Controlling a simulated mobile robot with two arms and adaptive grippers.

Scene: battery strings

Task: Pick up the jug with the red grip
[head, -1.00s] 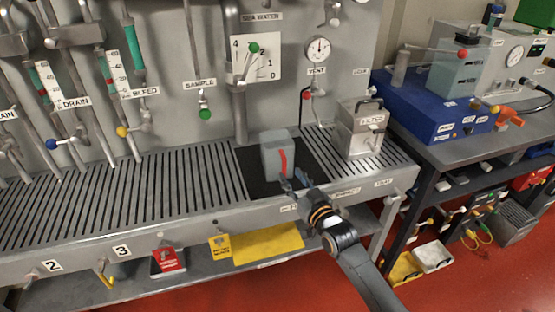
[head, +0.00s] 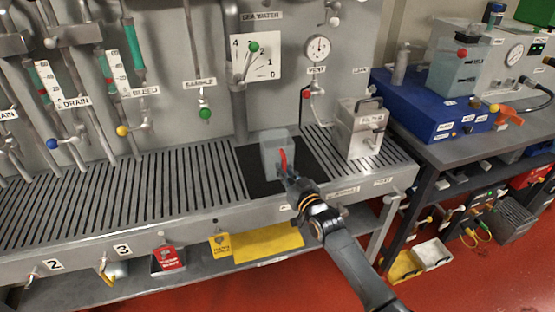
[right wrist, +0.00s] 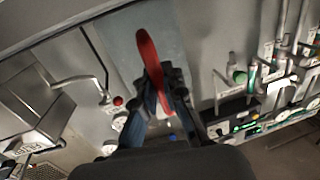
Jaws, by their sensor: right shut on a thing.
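The jug (head: 270,152) is a grey, translucent box shape with a red grip (head: 283,160) on its right front side. It stands upright on the black mat (head: 256,184) on the slatted bench. My right gripper (head: 287,175) is at the grip and shut on it. In the right wrist view the red grip (right wrist: 149,58) passes between the fingers of the gripper (right wrist: 163,98), with the grey jug body (right wrist: 122,45) behind it. My left gripper is in neither view.
A metal filter box (head: 358,130) with a handle stands on the bench right of the mat. A sample tap with a green knob (head: 205,113) hangs on the panel to the left. The slatted bench top (head: 130,195) left of the mat is clear. A side table (head: 420,155) stands at right.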

